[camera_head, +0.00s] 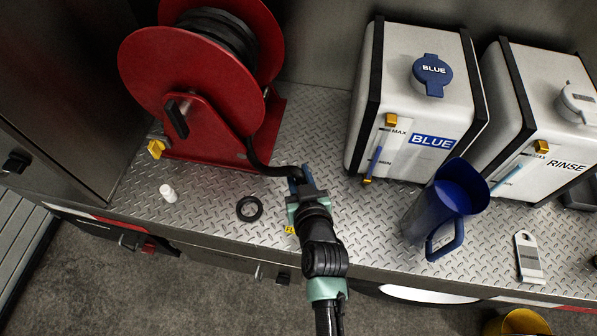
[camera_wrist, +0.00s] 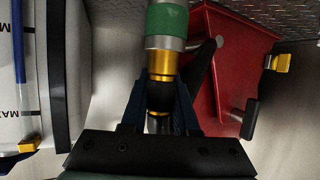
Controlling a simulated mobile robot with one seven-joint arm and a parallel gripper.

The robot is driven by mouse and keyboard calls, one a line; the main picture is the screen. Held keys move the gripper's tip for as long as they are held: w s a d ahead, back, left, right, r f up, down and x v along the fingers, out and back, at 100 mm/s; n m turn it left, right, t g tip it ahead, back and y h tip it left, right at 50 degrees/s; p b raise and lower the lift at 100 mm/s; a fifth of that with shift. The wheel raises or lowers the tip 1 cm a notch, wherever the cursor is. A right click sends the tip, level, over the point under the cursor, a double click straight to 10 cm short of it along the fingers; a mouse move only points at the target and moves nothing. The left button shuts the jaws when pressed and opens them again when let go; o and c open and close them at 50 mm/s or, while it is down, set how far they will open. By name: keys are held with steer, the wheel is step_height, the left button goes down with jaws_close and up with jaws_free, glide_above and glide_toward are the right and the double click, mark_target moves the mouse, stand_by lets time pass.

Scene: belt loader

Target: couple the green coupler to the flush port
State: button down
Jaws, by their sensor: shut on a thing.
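My gripper (camera_head: 299,178) is over the tread-plate deck near its front edge, with the arm across it. In the wrist view my gripper (camera_wrist: 158,105) is shut on the black hose end just behind the green coupler (camera_wrist: 166,22). The coupler has a silver collar and a gold ring between its green sleeve and the fingers. In the head view my gripper and arm hide it. The black hose runs from the reel to my gripper. A yellow label (camera_head: 290,229) reading "FL" is partly covered by my arm at the deck edge. I cannot make out the flush port.
The red hose reel (camera_head: 187,92) stands at back left. A white cap (camera_head: 168,193) and black ring (camera_head: 249,208) lie on the deck (camera_head: 215,220). A blue jug (camera_head: 437,212), the BLUE tank (camera_head: 415,105), the RINSE tank (camera_head: 540,130) and a grey tag (camera_head: 528,257) are right.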

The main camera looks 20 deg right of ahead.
steer(key=shift+f+b, duration=1.55)
steer(key=shift+b, duration=0.1)
steer(key=c, duration=0.6)
jaws_free()
steer(key=shift+b+v, duration=1)
steer(key=shift+v, duration=5.45)
steer(key=shift+r, duration=0.15)
